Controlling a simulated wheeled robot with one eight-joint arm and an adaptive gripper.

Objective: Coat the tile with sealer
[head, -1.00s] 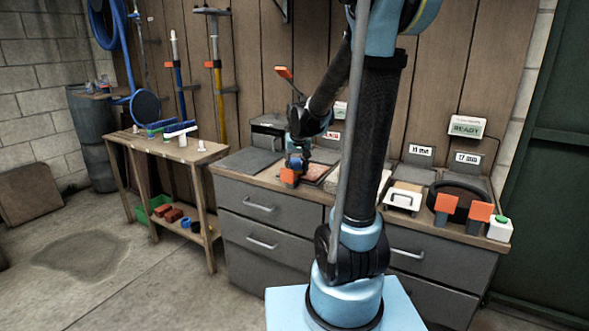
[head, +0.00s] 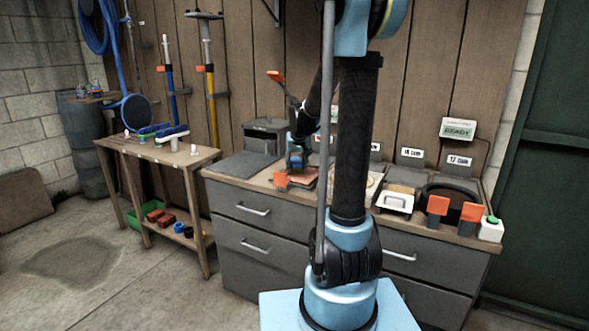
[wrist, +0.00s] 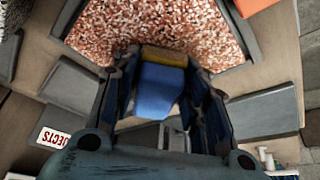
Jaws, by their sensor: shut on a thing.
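My gripper (wrist: 165,95) is shut on a blue block-shaped applicator (wrist: 157,92) with an ochre pad (wrist: 163,56) at its far end. In the wrist view the pad end overlaps a brown-and-white speckled surface (wrist: 145,22) with a grey border, seemingly the tile; whether they touch cannot be told. In the head view my gripper (head: 297,160) is low over the worktop, beside a reddish flat piece (head: 306,176). My arm hides part of the bench there. I cannot pick out a sealer container with certainty.
An orange block (head: 281,180) stands at the worktop's front edge, close to my gripper. Right of my arm are a white handled box (head: 396,203), a dark round pan (head: 450,196) and a READY sign (head: 457,129). A wooden side table (head: 150,148) with brushes stands left.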

